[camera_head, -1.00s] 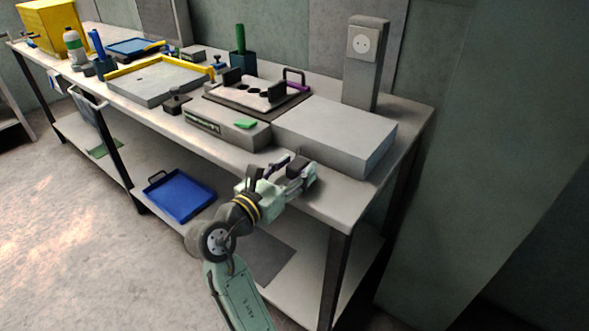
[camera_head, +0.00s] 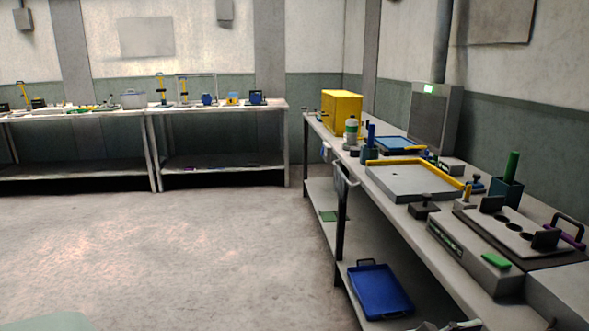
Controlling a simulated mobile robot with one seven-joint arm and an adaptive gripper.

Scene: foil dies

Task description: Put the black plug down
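Only a sliver of my gripper (camera_head: 452,326) shows at the bottom edge of the head view, right of the blue tray. Its fingers are cut off, so I cannot see whether it is open or what it holds. I cannot tell for sure which thing is the black plug. A small black piece with a knob (camera_head: 423,209) stands on the right workbench. Two black blocks, one at the back (camera_head: 491,204) and one at the front (camera_head: 545,240), stand on a grey plate with round holes (camera_head: 510,231).
The right workbench (camera_head: 447,264) also bears a yellow-edged grey plate (camera_head: 412,182), a green-handled tool in a holder (camera_head: 511,168) and a yellow box (camera_head: 342,110). A blue tray (camera_head: 380,290) lies on its lower shelf. Open floor (camera_head: 200,250) spreads left, toward benches at the back.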

